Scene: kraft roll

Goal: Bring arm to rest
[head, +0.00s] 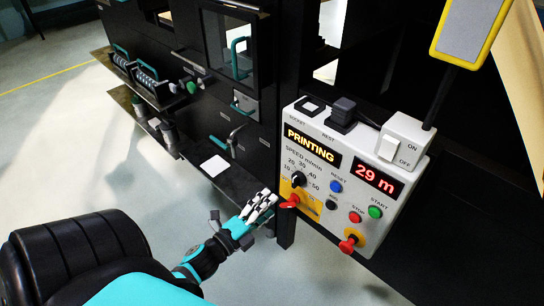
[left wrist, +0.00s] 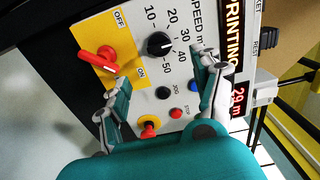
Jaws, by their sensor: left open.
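My left gripper (head: 262,207) is open and empty, just left of the lower left corner of the white control panel (head: 325,225). In the left wrist view the open fingers (left wrist: 160,78) point at the panel, with the black speed knob (left wrist: 159,44) between and beyond them. The red rotary handle (left wrist: 98,60) on its yellow plate lies beside one finger; I see no grip on it. It also shows near the fingertips in the head view (head: 289,202). The panel displays read "PRINTING" (head: 311,146) and "29 m" (head: 376,179). My right gripper is not in view.
A red mushroom button (head: 348,245) sits low on the panel, below the green start button (head: 375,211). A white on/off switch (head: 388,147) is at its upper right. The black machine (head: 253,162) stands behind the gripper. Pale floor (head: 120,185) is open at left.

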